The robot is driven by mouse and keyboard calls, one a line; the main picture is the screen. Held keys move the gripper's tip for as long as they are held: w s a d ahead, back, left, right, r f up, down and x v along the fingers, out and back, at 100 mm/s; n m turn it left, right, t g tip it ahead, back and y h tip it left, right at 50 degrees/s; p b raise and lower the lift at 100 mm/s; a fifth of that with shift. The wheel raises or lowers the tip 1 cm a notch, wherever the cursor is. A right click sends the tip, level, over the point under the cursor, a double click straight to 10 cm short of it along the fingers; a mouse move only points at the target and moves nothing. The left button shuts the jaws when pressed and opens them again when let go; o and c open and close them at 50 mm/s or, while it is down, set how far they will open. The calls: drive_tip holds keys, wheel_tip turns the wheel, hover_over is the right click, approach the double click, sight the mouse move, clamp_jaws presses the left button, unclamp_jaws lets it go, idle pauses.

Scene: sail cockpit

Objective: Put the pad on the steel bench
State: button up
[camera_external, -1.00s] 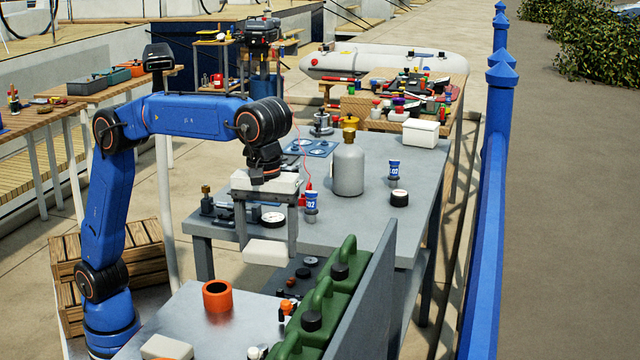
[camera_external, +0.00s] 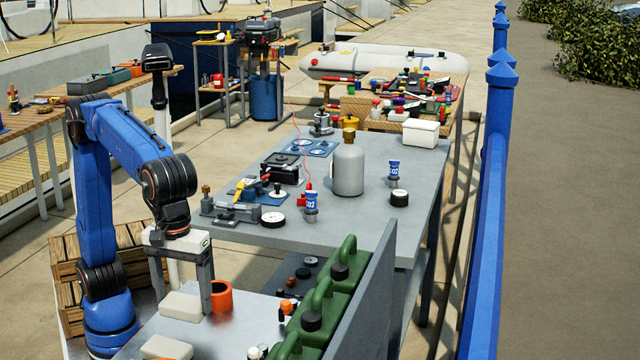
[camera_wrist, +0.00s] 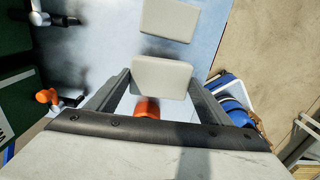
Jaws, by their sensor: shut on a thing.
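My gripper (camera_external: 183,300) is shut on a cream block-shaped pad (camera_external: 181,307), with a finger at each side of it. The held pad also shows between the fingers in the wrist view (camera_wrist: 162,78). It is low over the steel bench (camera_external: 235,335) at the front, left of an orange ring (camera_external: 221,297). I cannot tell whether its underside touches the bench top. A second, similar pad (camera_external: 167,348) lies on the bench nearer the camera, and the wrist view shows it apart from the held one (camera_wrist: 170,20).
Green cans (camera_external: 335,300) and a grey upright panel (camera_external: 365,290) border the bench on the right. Small orange-topped fittings (camera_external: 286,307) stand near the cans. A grey table (camera_external: 370,225) behind carries a gas cylinder (camera_external: 348,168) and tools. Bare bench lies between the ring and the cans.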

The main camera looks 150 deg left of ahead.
sight(186, 316)
drive_tip(key=shift+f, duration=2.55)
drive_tip(key=shift+f, duration=0.15)
drive_tip(key=o, duration=1)
wheel_tip(186, 316, up, 11)
drive_tip(key=shift+r, duration=0.65)
